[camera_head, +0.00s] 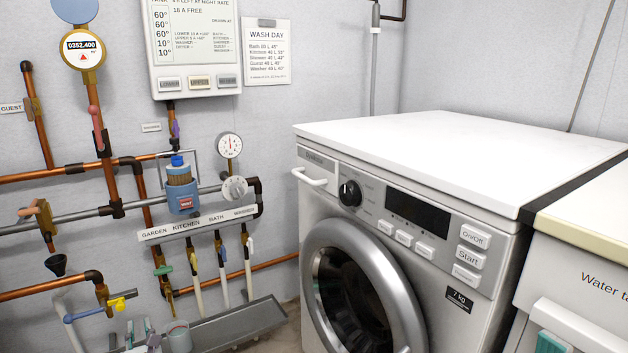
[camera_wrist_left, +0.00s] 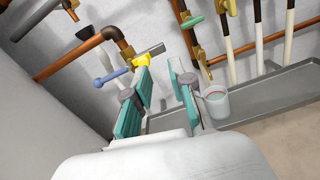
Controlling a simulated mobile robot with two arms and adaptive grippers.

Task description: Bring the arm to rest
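My left gripper (camera_head: 146,338) shows at the bottom left of the head view, low in front of the pipe wall. In the left wrist view my left gripper (camera_wrist_left: 159,72) has its two teal-padded fingers apart, with nothing between them. A yellow-handled tap (camera_wrist_left: 141,60) shows just beyond the left finger. A pale cup (camera_wrist_left: 216,103) is beside the right finger, not between the fingers; the cup (camera_head: 178,336) also shows in the head view.
A grey trough (camera_head: 245,325) runs along the wall below several small taps. The white washing machine (camera_head: 400,230) fills the middle right, its round door shut. A white unit (camera_head: 590,240) stands beside it, with a teal part at the bottom edge. Copper pipes (camera_head: 40,293) line the wall.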

